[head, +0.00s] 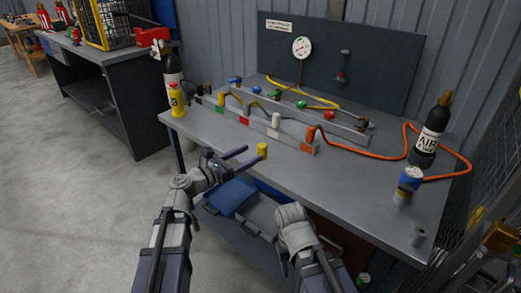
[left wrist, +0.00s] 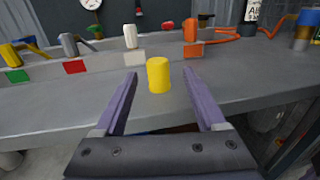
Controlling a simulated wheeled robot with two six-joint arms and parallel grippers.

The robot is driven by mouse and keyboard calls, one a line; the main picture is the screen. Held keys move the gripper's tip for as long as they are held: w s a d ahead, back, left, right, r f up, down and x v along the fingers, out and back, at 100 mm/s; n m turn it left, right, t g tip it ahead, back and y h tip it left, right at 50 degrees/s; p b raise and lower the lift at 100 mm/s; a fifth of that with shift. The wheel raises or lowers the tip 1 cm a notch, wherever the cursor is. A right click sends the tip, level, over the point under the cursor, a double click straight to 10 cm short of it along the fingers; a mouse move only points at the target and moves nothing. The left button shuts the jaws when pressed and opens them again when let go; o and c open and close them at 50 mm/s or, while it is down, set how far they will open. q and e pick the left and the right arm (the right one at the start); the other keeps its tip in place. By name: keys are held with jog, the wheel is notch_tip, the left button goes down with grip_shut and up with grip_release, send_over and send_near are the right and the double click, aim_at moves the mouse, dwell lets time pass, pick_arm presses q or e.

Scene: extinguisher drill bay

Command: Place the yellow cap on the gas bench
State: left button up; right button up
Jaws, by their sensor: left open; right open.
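The yellow cap (head: 262,150) is a small plain cylinder standing upright at the front edge of the grey gas bench (head: 345,185). In the left wrist view the cap (left wrist: 158,76) stands between the tips of my left gripper (left wrist: 159,76), with a gap showing on each side. In the head view my left gripper (head: 251,156) is open at the bench's front edge, its two purple fingers pointing at the cap. My right arm shows at the bottom centre of the head view, in front of the bench, but I cannot make out its gripper's fingers.
A yellow bottle (head: 177,100) stands at the bench's left end. A black AIR cylinder (head: 432,132) stands at the right with an orange hose. The front-right bench top is mostly clear.

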pick_arm(q)
jog(key=shift+v, duration=1.4)
